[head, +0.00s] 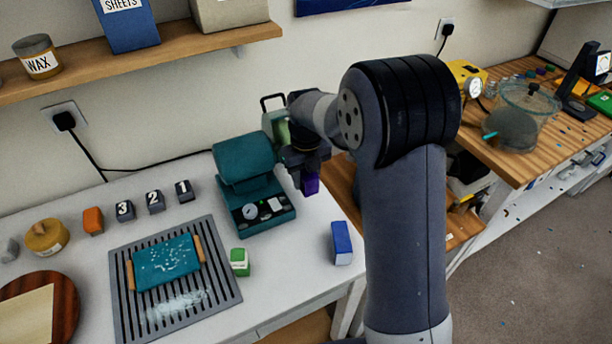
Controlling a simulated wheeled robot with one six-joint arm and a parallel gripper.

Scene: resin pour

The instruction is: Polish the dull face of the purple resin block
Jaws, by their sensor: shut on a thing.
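The purple resin block (311,184) is in my gripper (307,172), its lower part showing below the fingers. My gripper is shut on it and holds it just right of a teal machine (244,158) that has a gauge and controls on its base. The upper part of the block is hidden by the gripper. I cannot tell which face of it is dull, or whether it touches the machine.
A grey slotted tray (222,290) holds a teal board (165,262) with white specks. A green block (239,262) and a blue block (341,243) stand nearby. Numbered dark blocks (155,202) line the back. A pale green object (274,125) stands behind the machine.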

